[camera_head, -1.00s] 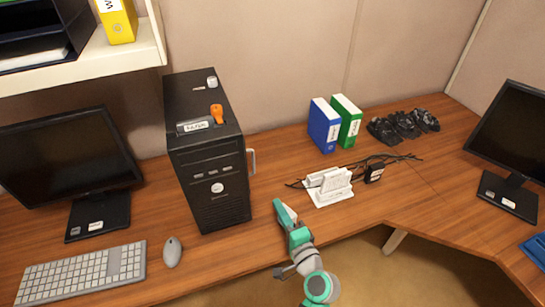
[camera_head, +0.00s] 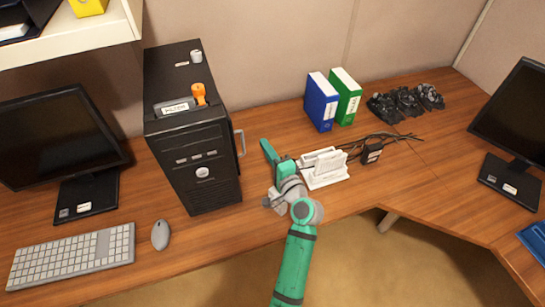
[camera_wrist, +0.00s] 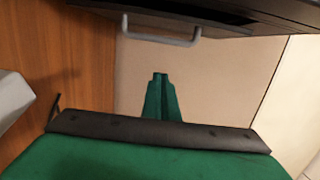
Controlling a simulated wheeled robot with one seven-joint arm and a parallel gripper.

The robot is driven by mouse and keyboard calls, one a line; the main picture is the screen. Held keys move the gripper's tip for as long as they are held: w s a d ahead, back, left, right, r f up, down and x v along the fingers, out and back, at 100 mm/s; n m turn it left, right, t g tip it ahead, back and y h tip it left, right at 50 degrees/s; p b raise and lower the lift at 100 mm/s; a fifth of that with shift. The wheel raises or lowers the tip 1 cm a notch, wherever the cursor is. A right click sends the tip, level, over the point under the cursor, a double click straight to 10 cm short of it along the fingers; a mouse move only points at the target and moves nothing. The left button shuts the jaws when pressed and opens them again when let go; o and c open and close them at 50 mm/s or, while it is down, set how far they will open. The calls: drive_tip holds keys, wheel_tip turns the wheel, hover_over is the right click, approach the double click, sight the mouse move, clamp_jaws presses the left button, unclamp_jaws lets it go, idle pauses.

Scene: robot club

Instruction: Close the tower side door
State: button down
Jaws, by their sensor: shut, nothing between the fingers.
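The black computer tower (camera_head: 200,165) stands upright on the desk, left of centre in the head view. A light grey handle (camera_head: 240,143) sticks out from its right side; whether that side door is ajar is hard to tell from here. In the wrist view the tower (camera_wrist: 235,15) is a dark edge along the top, with the handle (camera_wrist: 160,38) hanging below it. My gripper (camera_head: 266,150) is to the right of the handle, apart from it, shut and empty. Its green fingers (camera_wrist: 161,76) meet below the handle in the wrist view.
A white stand (camera_head: 323,168) with dark cables is close to the right of my gripper. Blue (camera_head: 321,103) and green (camera_head: 346,97) binders stand behind it. A monitor (camera_head: 60,140), keyboard (camera_head: 72,262) and mouse (camera_head: 160,234) are left. Bare desk lies between tower and gripper.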

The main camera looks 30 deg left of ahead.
drive_tip(key=shift+s+a, duration=0.3)
drive_tip(key=shift+a, duration=0.4)
drive_tip(key=shift+s+a, duration=0.25)
drive_tip(key=shift+a, duration=0.5)
drive_tip(key=shift+s+a, duration=0.3)
drive_tip(key=shift+a, duration=0.4)
drive_tip(key=shift+d, duration=0.15)
